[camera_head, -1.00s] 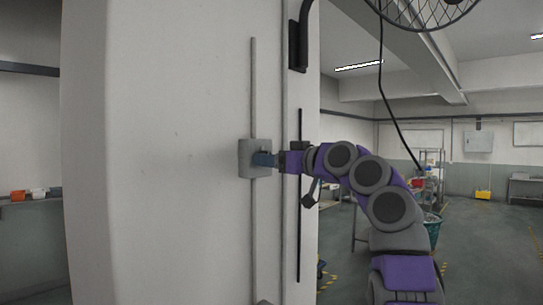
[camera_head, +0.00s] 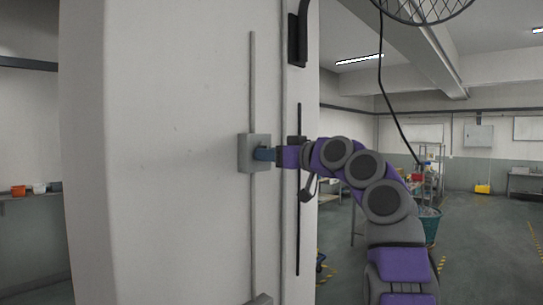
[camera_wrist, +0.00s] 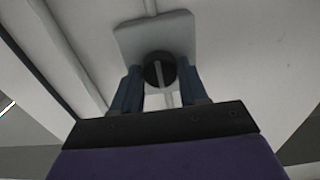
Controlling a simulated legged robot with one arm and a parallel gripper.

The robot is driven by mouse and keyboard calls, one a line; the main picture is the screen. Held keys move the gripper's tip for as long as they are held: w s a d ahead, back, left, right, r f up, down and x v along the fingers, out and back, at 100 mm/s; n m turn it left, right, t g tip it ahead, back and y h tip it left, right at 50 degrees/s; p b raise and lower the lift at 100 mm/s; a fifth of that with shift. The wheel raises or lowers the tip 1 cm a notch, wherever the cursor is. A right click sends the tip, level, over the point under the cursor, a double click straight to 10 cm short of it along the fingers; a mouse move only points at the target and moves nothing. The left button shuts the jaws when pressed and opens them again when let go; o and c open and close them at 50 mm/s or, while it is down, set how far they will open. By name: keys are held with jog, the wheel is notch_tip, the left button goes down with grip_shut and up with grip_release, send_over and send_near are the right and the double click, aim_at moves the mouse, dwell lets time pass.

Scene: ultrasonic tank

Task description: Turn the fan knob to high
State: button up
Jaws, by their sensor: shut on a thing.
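The fan knob (camera_wrist: 159,70) is a round black dial with a pale bar across it, seen in the wrist view between my fingers. It sits on a grey control box (camera_head: 246,153) fixed to the white pillar. The pale bar stands nearly upright in that view. In the head view the fingers hide the knob.
A conduit (camera_head: 253,85) runs up and down the white pillar (camera_head: 165,150) through the box. A black bracket (camera_head: 298,40) is higher on the pillar. A caged fan (camera_head: 425,8) hangs at the top right. A teal bin (camera_head: 430,226) stands behind my arm. The floor at right is open.

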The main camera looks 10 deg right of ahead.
jog(key=shift+m, duration=0.3)
jog(key=m+p, duration=1.2)
jog(key=m, duration=0.5)
jog(key=shift+f+m, duration=0.15)
jog(key=shift+m, duration=0.15)
dwell(0.5)
